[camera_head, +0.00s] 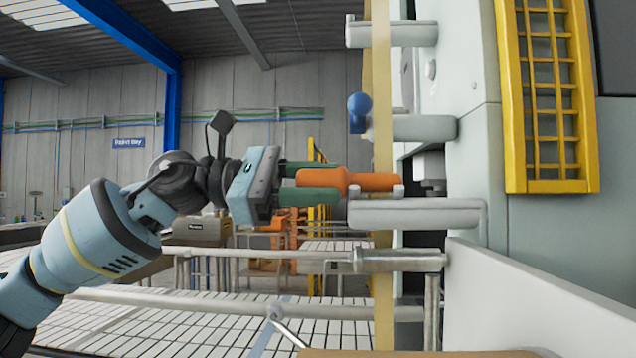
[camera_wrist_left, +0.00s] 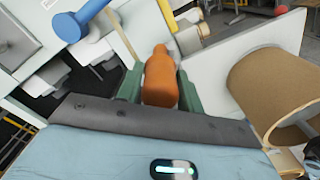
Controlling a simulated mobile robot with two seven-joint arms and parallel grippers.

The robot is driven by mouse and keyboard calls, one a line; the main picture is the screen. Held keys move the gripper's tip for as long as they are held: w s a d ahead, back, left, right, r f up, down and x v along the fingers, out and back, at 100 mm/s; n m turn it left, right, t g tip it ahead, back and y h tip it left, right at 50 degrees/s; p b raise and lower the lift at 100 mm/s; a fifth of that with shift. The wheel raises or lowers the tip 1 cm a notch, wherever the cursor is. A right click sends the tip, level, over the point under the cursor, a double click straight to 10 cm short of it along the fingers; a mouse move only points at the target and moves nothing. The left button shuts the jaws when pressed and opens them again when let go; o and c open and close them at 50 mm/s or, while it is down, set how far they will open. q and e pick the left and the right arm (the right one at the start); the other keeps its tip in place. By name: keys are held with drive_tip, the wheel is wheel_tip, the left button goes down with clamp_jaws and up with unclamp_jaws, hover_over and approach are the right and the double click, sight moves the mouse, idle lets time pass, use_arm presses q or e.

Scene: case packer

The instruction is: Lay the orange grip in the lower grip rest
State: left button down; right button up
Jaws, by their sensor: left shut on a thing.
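The orange grip (camera_head: 345,180) lies level between the green fingers of my left gripper (camera_head: 334,183), with its narrow end pointing right toward the machine. My left gripper is shut on it; the wrist view also shows the orange grip (camera_wrist_left: 161,80) between both fingers. The lower grip rest (camera_head: 420,214) is a pale grey arm with small upright pegs. The grip's narrow end appears just above the rest's left part; I cannot tell whether they touch. My right gripper is not in view.
A blue grip (camera_head: 359,108) sits at the end of a higher grey rest (camera_head: 415,128); it also shows in the wrist view (camera_wrist_left: 70,26). A tan vertical strip (camera_head: 381,90) runs beside the rests. A yellow guard (camera_head: 550,100) is at right. A brown roll (camera_wrist_left: 265,92) stands right in the wrist view.

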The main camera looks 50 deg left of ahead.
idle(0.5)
use_arm(q)
drive_tip(key=shift+r, duration=0.75)
drive_tip(key=shift+r+p, duration=0.35)
drive_tip(key=shift+r, duration=0.4)
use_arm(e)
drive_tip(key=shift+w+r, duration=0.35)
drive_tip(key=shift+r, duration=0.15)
use_arm(q)
drive_tip(key=shift+r+p+v, duration=0.2)
drive_tip(key=shift+p+v, duration=0.2)
drive_tip(key=shift+v, duration=0.6)
drive_tip(key=p+v, duration=0.3)
drive_tip(key=v, duration=0.5)
drive_tip(key=shift+f+p, duration=0.2)
drive_tip(key=shift+p, duration=0.1)
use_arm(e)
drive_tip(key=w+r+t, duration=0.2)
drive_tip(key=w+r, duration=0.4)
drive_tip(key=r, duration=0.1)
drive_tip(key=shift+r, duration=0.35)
use_arm(q)
drive_tip(key=shift+w+f, duration=0.1)
